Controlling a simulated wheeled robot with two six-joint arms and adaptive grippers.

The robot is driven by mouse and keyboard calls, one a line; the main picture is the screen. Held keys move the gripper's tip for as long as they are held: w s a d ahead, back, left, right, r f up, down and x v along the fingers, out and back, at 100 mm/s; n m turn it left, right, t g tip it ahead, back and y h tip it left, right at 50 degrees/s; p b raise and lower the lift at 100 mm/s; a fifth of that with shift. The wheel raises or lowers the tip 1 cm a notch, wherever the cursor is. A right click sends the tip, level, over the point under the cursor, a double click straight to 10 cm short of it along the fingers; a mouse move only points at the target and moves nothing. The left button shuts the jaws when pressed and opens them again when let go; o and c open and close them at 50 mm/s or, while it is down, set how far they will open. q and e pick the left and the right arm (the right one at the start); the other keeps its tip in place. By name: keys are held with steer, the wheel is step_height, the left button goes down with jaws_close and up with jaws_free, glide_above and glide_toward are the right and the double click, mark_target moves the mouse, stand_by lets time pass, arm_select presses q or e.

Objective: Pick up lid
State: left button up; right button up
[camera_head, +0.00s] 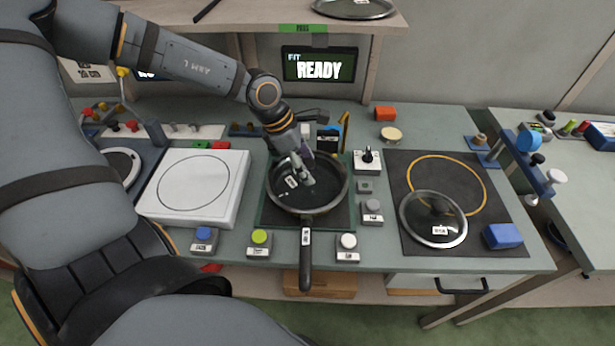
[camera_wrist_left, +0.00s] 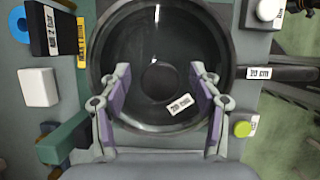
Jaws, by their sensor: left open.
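A glass lid (camera_head: 433,219) with a metal rim, a dark knob and a white label lies on the right-hand dark mat, partly over its yellow ring. A second round lid-like piece (camera_head: 353,8) is on the shelf at the top, cut by the picture edge. A dark frying pan (camera_head: 306,205) stands on the middle plate, handle towards me. My left gripper (camera_head: 304,180) is open over the pan, far left of the lid on the mat. In the wrist view its fingers (camera_wrist_left: 160,95) are apart, with the pan (camera_wrist_left: 160,20) beyond them and nothing held. My right gripper is not seen.
A white square plate (camera_head: 225,190) lies left of the pan. Several button boxes, including a yellow-green one (camera_head: 259,239), line the front. A joystick box (camera_head: 368,158) stands between pan and mat (camera_head: 485,225). A blue block (camera_head: 503,236) is close right of the lid.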

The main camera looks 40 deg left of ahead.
arm_select(q)
steer(key=shift+s, duration=0.1)
steer(key=shift+c, duration=0.2)
jaws_close()
steer(key=shift+r, duration=0.15)
